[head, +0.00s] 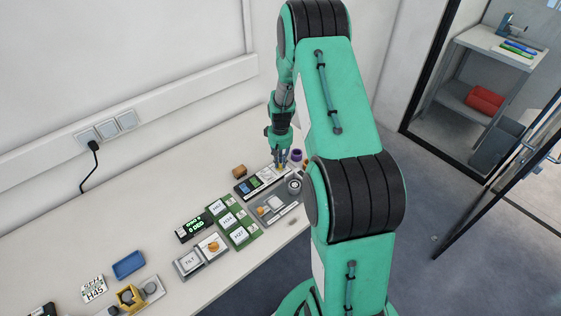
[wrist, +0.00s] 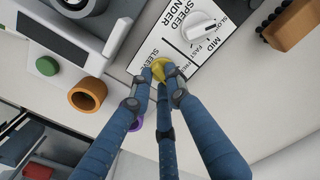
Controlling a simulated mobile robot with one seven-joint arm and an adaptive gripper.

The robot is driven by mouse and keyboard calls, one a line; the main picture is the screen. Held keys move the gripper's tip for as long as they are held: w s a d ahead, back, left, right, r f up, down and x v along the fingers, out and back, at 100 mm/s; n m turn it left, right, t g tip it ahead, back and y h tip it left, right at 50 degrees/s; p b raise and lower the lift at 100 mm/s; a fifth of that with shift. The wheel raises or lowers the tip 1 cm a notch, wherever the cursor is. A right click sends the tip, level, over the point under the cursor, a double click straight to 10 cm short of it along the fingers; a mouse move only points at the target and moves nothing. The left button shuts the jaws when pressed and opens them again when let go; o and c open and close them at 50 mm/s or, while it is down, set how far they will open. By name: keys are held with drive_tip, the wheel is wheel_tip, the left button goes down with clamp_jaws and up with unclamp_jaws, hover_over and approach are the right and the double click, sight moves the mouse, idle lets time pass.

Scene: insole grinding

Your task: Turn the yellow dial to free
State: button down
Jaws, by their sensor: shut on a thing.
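The yellow dial (wrist: 161,66) sits on a white labelled panel (wrist: 140,62), beside the printed word "SLEEVE". My gripper (wrist: 163,75) is shut on the dial, its blue fingers closed around it from below in the wrist view. The fingertips hide part of the dial and nearby lettering, so I cannot tell which setting it points at. In the head view my gripper (head: 281,160) reaches down to the far end of the machine panel, and the dial is barely visible there.
A white speed dial (wrist: 200,27) is on the same panel. An orange ring (wrist: 87,95), a purple ring (wrist: 137,124) and a green button (wrist: 47,65) are close by.

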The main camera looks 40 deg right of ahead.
drive_tip(key=n, duration=0.5)
drive_tip(key=shift+w+n+p, duration=0.1)
drive_tip(key=shift+n+p, duration=0.2)
drive_tip(key=shift+p, duration=0.1)
drive_tip(key=n, duration=0.5)
drive_tip(key=shift+w, duration=0.1)
drive_tip(key=c, duration=1.7)
unclamp_jaws()
drive_tip(key=shift+o, duration=0.2)
drive_tip(key=shift+r, duration=0.1)
wheel_tip(320, 180, up, 12)
drive_tip(key=shift+a, duration=0.1)
